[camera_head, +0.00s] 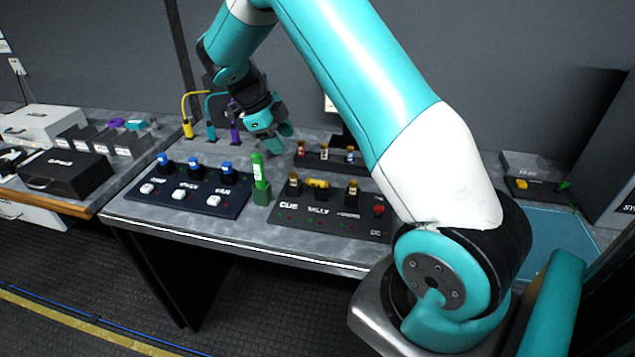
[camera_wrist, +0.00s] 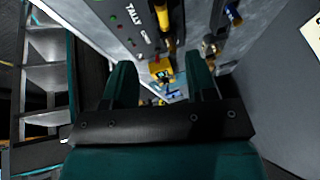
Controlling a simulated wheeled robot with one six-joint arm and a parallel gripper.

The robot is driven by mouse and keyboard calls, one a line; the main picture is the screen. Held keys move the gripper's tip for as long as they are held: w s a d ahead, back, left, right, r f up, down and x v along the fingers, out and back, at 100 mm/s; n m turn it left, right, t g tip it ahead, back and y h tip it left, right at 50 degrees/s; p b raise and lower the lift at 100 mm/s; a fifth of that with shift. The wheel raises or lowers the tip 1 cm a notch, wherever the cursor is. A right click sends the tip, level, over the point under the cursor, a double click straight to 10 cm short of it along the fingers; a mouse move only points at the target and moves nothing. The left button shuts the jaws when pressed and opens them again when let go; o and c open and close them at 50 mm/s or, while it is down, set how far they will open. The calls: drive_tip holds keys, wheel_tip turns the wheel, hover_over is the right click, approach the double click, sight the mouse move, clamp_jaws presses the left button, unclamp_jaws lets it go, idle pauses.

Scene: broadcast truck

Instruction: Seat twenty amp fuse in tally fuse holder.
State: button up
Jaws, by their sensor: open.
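The dark fuse panel (camera_head: 330,223) has CUE, TALLY and a third position in a row. A yellow cylindrical piece (camera_head: 318,184) lies sideways at the middle, TALLY position; I cannot read a rating on it. Upright pieces stand at the CUE (camera_head: 294,186) and third (camera_head: 352,191) positions. The panel's TALLY lettering (camera_wrist: 134,14) shows at the top of the wrist view. My gripper (camera_head: 284,133) is behind and left of the panel, above the table. In the wrist view my gripper (camera_wrist: 160,70) is open, with nothing held between its fingers.
A rack (camera_head: 325,165) with several small fuses stands behind the panel. A green upright piece (camera_head: 260,175) in a green base is left of it, beside a blue-knobbed panel (camera_head: 188,190). Coloured cables (camera_head: 187,125) stand at the back. A tray with a yellow item (camera_head: 522,184) is at right.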

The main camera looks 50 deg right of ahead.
drive_tip(key=p, duration=0.3)
hover_over(308, 180)
drive_tip(key=w+a, duration=0.1)
drive_tip(key=a, duration=0.1)
drive_tip(key=f, duration=0.8)
drive_tip(key=shift+w, duration=0.2)
drive_tip(key=p+x, duration=0.2)
drive_tip(key=x, duration=0.3)
drive_tip(key=shift+d, duration=0.1)
drive_tip(key=shift+f, duration=0.25)
clamp_jaws()
